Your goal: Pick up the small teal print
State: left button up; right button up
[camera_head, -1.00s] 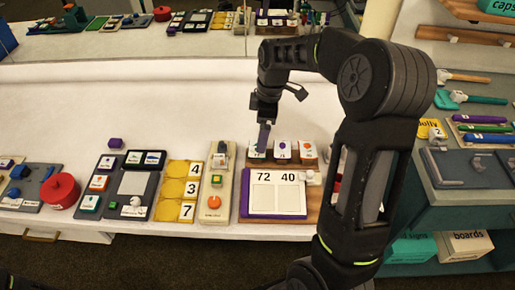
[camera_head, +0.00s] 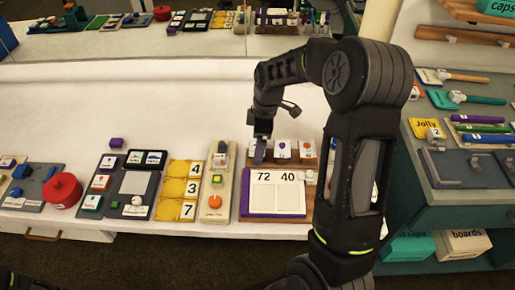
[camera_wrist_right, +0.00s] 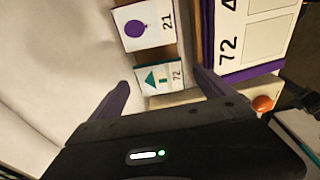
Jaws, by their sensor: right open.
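In the right wrist view the teal print (camera_wrist_right: 172,77) stands between the two purple fingertips of my right gripper (camera_wrist_right: 160,79). The fingers are open, and I see no clear contact with the card. In the head view my right gripper (camera_head: 260,156) points down over the left end of the row of cards and mostly hides the teal print.
A purple print (camera_head: 282,150) and an orange-red print (camera_head: 307,150) stand to the right of the gripper. A purple-edged board (camera_head: 245,205) marked 72 and 40 lies in front. A beige panel (camera_head: 216,165) with an orange knob is at left. White table behind is clear.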

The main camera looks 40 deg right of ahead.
jog(key=shift+f+b, duration=0.25)
jog(key=shift+b, duration=0.05)
dwell(0.5)
dwell(0.3)
jog(key=c, duration=1.4)
jog(key=shift+r+p, duration=0.45)
jog(key=shift+p, duration=0.05)
notch_tip(320, 180, up, 10)
jog(key=shift+f+b, duration=0.15)
jog(key=shift+b, duration=0.6)
